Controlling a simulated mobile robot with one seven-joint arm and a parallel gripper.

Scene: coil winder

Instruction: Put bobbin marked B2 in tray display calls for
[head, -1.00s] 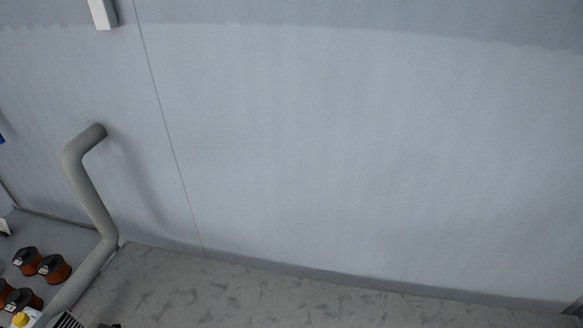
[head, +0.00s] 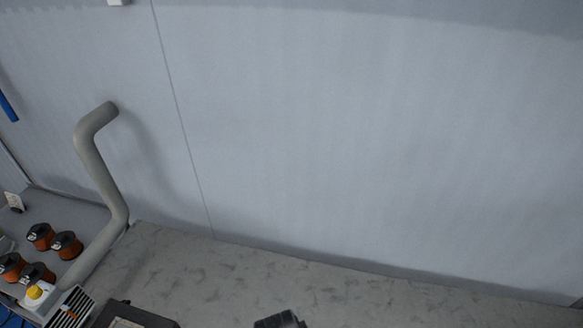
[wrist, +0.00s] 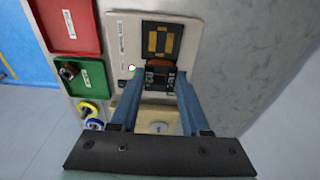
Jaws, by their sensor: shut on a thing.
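In the wrist view my gripper (wrist: 158,88) has its two blue fingers shut on a dark bobbin (wrist: 158,76). The bobbin carries small white markings that I cannot read surely. Just beyond it is a pale panel with a dark display (wrist: 162,42) showing a yellow symbol. A red tray (wrist: 88,38) lies at the upper left. Below it is a green tray (wrist: 98,82) with a small dark and copper piece (wrist: 68,71) at its left side. My gripper is right of both trays.
In the head view several copper bobbins (head: 66,245) stand at the lower left, near a yellow button (head: 35,292). A thick grey pipe (head: 105,180) rises beside them. In the wrist view a yellow-ringed knob (wrist: 88,110) sits below the green tray. A pale wall fills most of the head view.

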